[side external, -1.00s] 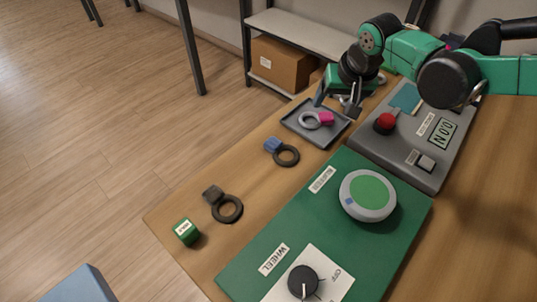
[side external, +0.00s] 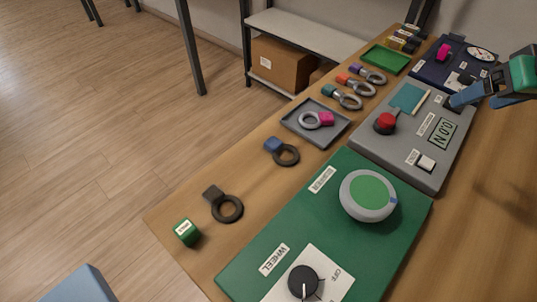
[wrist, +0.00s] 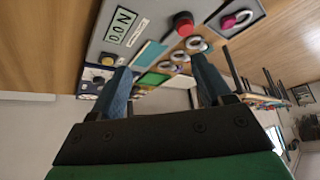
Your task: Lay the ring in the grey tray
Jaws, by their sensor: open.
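A silver ring with a magenta block (side external: 326,118) lies inside the grey tray (side external: 330,136), flat on its floor. The ring and tray also show at the upper right of the wrist view, where the magenta block (wrist: 229,22) is clear. My gripper (side external: 476,101) is at the right edge of the side view, above the grey panel's far right side and well apart from the tray. Its two blue fingers are spread with nothing between them, as the wrist view also shows (wrist: 161,70).
Several tagged rings (side external: 350,101) and a green tray (side external: 386,59) lie beyond. A grey panel with a red button (side external: 386,121) and a green board with a round disc (side external: 368,194) stand right.

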